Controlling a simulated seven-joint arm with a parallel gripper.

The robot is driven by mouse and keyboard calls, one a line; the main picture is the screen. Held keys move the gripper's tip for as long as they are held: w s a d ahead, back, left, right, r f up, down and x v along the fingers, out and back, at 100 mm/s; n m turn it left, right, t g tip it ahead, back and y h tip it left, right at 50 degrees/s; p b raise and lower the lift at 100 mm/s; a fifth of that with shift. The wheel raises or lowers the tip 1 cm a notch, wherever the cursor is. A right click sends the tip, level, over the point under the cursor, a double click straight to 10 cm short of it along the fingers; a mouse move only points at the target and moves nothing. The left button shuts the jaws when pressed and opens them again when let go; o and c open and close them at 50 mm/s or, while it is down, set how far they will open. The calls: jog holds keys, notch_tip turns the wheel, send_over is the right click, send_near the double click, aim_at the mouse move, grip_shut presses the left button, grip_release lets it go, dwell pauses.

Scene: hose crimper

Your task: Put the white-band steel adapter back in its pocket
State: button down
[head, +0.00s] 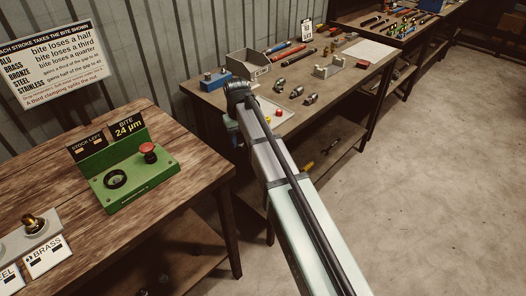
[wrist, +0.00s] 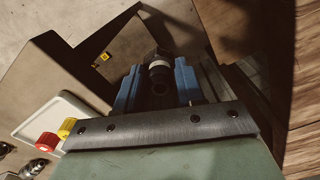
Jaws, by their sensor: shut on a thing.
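My gripper (wrist: 158,88) has its blue fingers shut on a dark, round part with a pale band, the white-band adapter (wrist: 158,66). The adapter shows between the fingers in the wrist view, its open round end facing the camera. In the head view my arm hides most of the gripper, and I cannot make out the adapter there. The gripper hangs by the left end of the back workbench. At the head view's left edge, a grey holder (head: 45,223) carries a brass fitting (head: 33,222) and cards, one reading BRASS. I cannot make out the adapter's pocket.
A pale tray (head: 284,104) with red and yellow pieces lies on the back workbench (head: 215,98). Several metal fittings (head: 296,91) and a grey bin (head: 248,64) stand there. A green button box (head: 133,180) stands on the near wooden table (head: 190,150). A gap separates the tables.

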jog(key=w+a+r+n, duration=0.15)
jog(key=a+r, duration=0.35)
jog(key=a, duration=0.7)
jog(key=w+a+r+n, duration=0.15)
jog(key=a+r, duration=0.35)
jog(key=a, duration=0.7)
jog(key=w+a+r+n, duration=0.1)
jog(key=a+r+n, duration=0.35)
jog(key=a, duration=0.75)
jog(key=s+a, duration=0.8)
jog(key=s, duration=0.4)
jog(key=s+a, duration=0.8)
jog(key=s, duration=0.4)
jog(key=s+a+n, duration=0.1)
jog(key=s+a, duration=0.3)
jog(key=s, duration=0.9)
jog(key=s+a+n, duration=0.1)
jog(key=s+a, duration=0.3)
jog(key=s, duration=0.9)
jog(key=shift+s+r, duration=0.2)
jog(key=shift+s, duration=0.05)
jog(key=shift+a+f, duration=0.1)
jog(key=shift+f, duration=3.3)
